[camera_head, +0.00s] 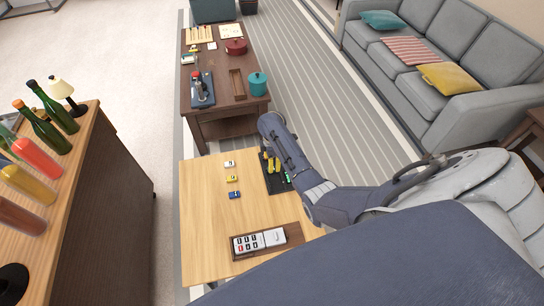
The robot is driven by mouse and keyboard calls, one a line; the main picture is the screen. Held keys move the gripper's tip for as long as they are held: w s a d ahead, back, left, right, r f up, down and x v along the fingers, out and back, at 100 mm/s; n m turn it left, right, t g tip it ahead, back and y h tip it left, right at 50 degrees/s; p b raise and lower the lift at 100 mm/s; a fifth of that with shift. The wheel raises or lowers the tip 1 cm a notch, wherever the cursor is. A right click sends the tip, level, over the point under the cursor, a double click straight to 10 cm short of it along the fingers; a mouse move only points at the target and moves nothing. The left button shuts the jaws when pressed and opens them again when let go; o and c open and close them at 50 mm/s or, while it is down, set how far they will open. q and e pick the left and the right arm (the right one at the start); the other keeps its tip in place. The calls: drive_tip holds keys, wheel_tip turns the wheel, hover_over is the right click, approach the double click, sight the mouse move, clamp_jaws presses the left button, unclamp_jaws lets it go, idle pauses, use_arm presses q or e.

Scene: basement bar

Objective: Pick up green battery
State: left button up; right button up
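A small green object (287,178), which looks like the green battery, is on a black tray (274,187) on the light wooden table, partly hidden by my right arm. Several small yellow pieces (270,163) lie on the same tray, left of it. My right arm comes in from the right, over the table's right side, and its far end is above the tray's far edge. I cannot make out the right gripper's fingers or whether they hold anything. My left gripper is not in view.
Three small blocks (232,179) stand in a column left of the tray. A wooden holder (288,236) with a white remote-like panel is at the table's near edge. A dark table (225,110) with pots is beyond. A bar counter with bottles (47,133) is left.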

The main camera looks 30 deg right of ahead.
drive_tip(key=shift+f, duration=2.6)
drive_tip(key=shift+c, duration=0.2)
clamp_jaws()
